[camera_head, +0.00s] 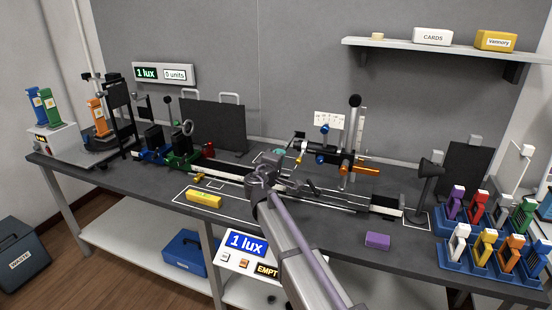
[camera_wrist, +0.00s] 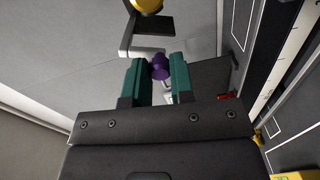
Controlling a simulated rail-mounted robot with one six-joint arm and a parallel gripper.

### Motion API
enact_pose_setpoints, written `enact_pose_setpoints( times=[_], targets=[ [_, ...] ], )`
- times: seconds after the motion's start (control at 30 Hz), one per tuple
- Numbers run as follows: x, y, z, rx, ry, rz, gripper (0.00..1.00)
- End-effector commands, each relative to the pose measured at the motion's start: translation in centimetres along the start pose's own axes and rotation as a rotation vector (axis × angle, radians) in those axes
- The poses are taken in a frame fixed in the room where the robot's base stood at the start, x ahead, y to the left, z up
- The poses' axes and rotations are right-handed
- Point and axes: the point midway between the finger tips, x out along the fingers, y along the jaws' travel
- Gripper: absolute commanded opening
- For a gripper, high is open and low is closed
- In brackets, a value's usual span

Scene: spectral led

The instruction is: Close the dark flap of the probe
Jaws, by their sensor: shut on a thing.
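My gripper (camera_head: 280,154) is over the middle of the bench, near the optical rail. In the wrist view its two green fingers (camera_wrist: 160,82) stand on either side of a small purple knob (camera_wrist: 160,66), and the jaws are shut on it. A dark plate (camera_wrist: 155,27) shows just beyond the fingertips, with a pale bracket beside it and a round yellow part (camera_wrist: 149,5) above. I cannot tell for sure whether this plate is the probe's flap. The gripper hides most of what it holds in the head view.
A yellow block (camera_head: 203,200) and a purple block (camera_head: 377,239) lie on the bench front. The rail (camera_head: 340,196) runs under my arm. Blue racks (camera_head: 488,262) with coloured pieces fill the right end.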

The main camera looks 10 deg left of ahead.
Motion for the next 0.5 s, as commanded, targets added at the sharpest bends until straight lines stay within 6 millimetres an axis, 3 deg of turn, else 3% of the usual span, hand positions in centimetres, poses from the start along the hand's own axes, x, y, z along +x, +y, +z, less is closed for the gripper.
enact_pose_setpoints(
  times=[0.5],
  targets=[
    [0.0, -0.1, 1.3, -0.347, 0.001, 0.001, 0.00]
  ],
)
